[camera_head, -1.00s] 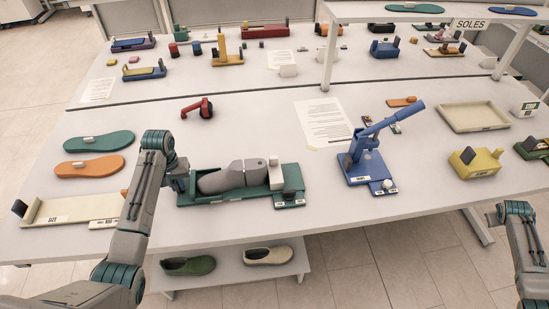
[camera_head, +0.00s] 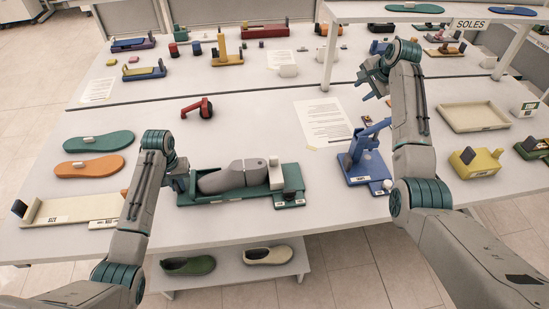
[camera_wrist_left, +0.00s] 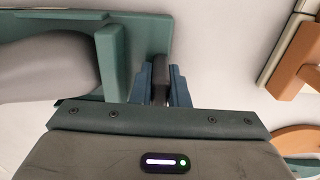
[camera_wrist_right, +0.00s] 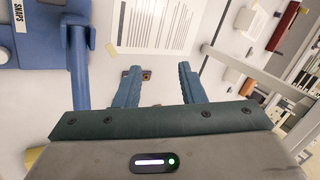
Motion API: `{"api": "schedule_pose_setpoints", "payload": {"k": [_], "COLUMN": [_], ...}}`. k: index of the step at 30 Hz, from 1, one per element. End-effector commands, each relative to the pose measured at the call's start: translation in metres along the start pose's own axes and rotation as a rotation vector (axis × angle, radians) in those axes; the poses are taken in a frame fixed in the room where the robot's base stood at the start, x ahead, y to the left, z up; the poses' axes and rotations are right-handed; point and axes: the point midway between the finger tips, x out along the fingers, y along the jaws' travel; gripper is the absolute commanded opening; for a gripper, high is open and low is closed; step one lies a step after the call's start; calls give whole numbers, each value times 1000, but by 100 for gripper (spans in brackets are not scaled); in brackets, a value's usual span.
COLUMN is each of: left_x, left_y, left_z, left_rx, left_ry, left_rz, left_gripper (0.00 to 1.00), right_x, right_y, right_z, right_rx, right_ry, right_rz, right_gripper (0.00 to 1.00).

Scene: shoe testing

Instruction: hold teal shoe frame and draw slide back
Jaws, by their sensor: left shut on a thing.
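The teal shoe frame (camera_head: 232,200) lies along the table's front, with a grey shoe form (camera_head: 222,180) in it. The slide (camera_head: 275,173), a pale block, stands at the frame's right end beside a dark-topped post (camera_head: 292,174). My left gripper (camera_head: 180,184) is shut on the frame's left end; in the left wrist view its fingers (camera_wrist_left: 160,85) close around a dark piece there. My right gripper (camera_head: 372,82) is raised over the table, behind the blue press and right of the frame. In the right wrist view its fingers (camera_wrist_right: 157,88) are apart with nothing between them.
A blue press (camera_head: 360,165) with a lever stands right of the frame, near my right arm. Paper sheets (camera_head: 323,122) lie behind it. A red tool (camera_head: 200,108) lies behind the frame. Orange (camera_head: 90,167) and teal soles (camera_head: 98,142) lie at left.

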Motion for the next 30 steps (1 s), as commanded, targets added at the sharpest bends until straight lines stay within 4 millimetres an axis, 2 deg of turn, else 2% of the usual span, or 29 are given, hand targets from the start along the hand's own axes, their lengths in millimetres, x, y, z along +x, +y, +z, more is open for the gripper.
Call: {"api": "schedule_pose_setpoints", "payload": {"k": [1, 3, 6, 9, 12, 15, 20, 30], "left_x": [2, 2, 2, 2, 2, 2, 2, 2], "left_y": [0, 0, 0, 0, 0, 0, 0, 0], "left_z": [1, 1, 1, 1, 1, 1, 1, 1], "left_rx": [0, 0, 0, 0, 0, 0, 0, 0], "left_ry": [-3, -3, -3, -3, -4, -4, -4, -4], "left_rz": [0, 0, 0, 0, -1, -1, -1, -1], "left_gripper": [0, 0, 0, 0, 0, 0, 0, 0], "right_x": [18, 35, 50, 57, 60, 61, 73, 128], "right_y": [-3, -1, 4, 10, 13, 16, 22, 45], "right_z": [44, 96, 160, 208, 240, 256, 267, 295], "right_rx": [68, 168, 288, 376, 432, 461, 473, 471], "right_ry": [-79, -165, -256, -312, -343, -355, -359, -358], "right_rz": [46, 123, 242, 344, 416, 455, 470, 468], "right_gripper": [36, 36, 36, 36, 36, 36, 36, 36]}}
